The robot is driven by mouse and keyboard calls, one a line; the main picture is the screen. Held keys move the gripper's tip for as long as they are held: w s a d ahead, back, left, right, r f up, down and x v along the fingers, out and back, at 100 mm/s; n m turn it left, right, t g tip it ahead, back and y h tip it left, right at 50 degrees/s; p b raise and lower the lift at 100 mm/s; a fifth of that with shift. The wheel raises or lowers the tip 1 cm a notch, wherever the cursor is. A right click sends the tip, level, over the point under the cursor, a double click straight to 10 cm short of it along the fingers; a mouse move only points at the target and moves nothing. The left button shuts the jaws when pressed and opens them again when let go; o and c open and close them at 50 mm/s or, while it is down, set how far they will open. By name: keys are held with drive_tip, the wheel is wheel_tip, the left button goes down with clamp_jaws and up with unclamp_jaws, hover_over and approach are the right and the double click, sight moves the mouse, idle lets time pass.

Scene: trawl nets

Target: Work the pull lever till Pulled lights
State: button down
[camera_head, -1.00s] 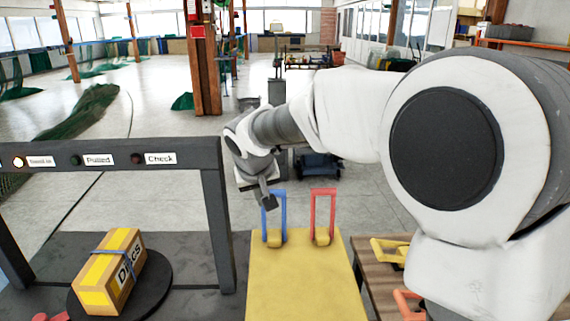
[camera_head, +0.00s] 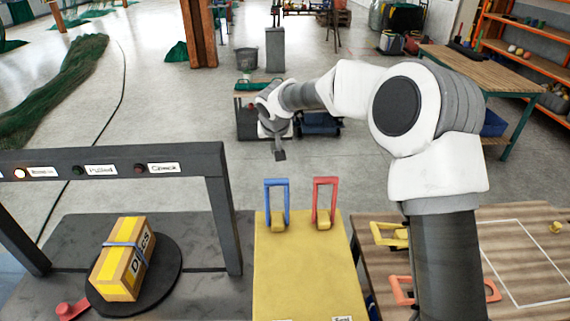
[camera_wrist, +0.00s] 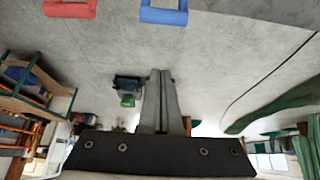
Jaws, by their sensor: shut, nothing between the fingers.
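Two upright U-shaped levers stand at the far end of a yellow panel (camera_head: 300,262): a blue lever (camera_head: 276,203) on the left and a red lever (camera_head: 325,203) on the right. I cannot tell from the labels which is the pull lever. The lever handles also show at the top of the wrist view, red (camera_wrist: 70,9) and blue (camera_wrist: 164,14). My gripper (camera_head: 280,155) is shut and empty, beyond and above the blue lever in the picture, apart from both. The Pulled lamp (camera_head: 78,170) is dark; the leftmost lamp (camera_head: 19,174) is lit.
A dark frame (camera_head: 222,220) carries the lamps left of the panel. A yellow Discs box (camera_head: 122,262) sits on a round dark turntable (camera_head: 165,285). Right is a wooden table (camera_head: 520,230) with a yellow handle (camera_head: 390,235) and orange handles (camera_head: 402,292).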

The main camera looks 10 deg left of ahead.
drive_tip(key=shift+f, duration=0.15)
wheel_tip(320, 180, down, 9)
drive_tip(key=w+p, duration=0.1)
drive_tip(key=p, duration=0.1)
drive_tip(key=shift+a+p, duration=0.15)
drive_tip(key=shift+p, duration=0.25)
idle(0.6)
drive_tip(key=shift+s+f+b, duration=0.1)
drive_tip(key=shift+f+b, duration=0.15)
drive_tip(key=shift+b, duration=0.8)
drive_tip(key=shift+s+r+b, duration=0.2)
drive_tip(key=shift+s+b, duration=0.1)
drive_tip(key=shift+t+b, duration=0.3)
drive_tip(key=shift+b, duration=0.05)
